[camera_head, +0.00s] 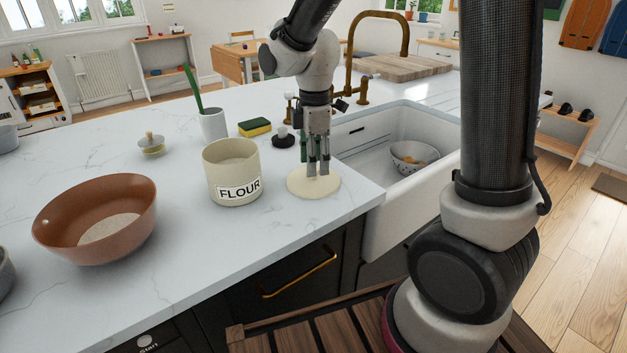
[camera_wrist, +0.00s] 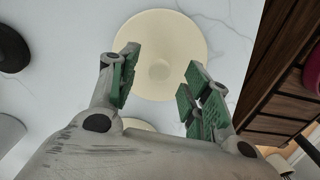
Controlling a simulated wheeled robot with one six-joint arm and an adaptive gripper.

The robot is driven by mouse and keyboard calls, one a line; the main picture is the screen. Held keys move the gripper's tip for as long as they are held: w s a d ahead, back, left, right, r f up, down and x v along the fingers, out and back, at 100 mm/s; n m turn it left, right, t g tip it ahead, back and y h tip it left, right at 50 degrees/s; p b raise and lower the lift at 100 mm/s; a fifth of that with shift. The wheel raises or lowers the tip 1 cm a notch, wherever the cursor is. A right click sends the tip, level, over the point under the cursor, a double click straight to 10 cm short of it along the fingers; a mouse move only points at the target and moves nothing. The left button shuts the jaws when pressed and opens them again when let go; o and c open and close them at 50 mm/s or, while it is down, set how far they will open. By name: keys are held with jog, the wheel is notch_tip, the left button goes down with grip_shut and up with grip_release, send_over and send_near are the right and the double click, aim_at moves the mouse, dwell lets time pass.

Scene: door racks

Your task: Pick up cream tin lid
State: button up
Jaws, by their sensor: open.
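The cream tin lid (camera_head: 313,184) lies flat on the white marble counter, just right of the cream flour tin (camera_head: 233,172), which stands open and upright. My gripper (camera_head: 318,172) points down right over the lid, its fingertips overlapping the lid in the head view. In the wrist view the round lid (camera_wrist: 160,52) shows a shallow round mark in its middle, partly covered at its lower edge by the fingers. My gripper (camera_wrist: 158,90) is open, with green pads facing each other and nothing between them. Whether the fingertips touch the lid cannot be told.
A white sink (camera_head: 360,150) with a bowl (camera_head: 414,156) is right of the lid. A terracotta bowl (camera_head: 97,218) stands at left. A sponge (camera_head: 254,127), a dark round item (camera_head: 283,137) and a white cup (camera_head: 213,125) are behind. The counter's front edge is close.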

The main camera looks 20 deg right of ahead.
jog(key=shift+a+f, duration=0.1)
jog(key=shift+f, duration=1.4)
jog(key=c, duration=1)
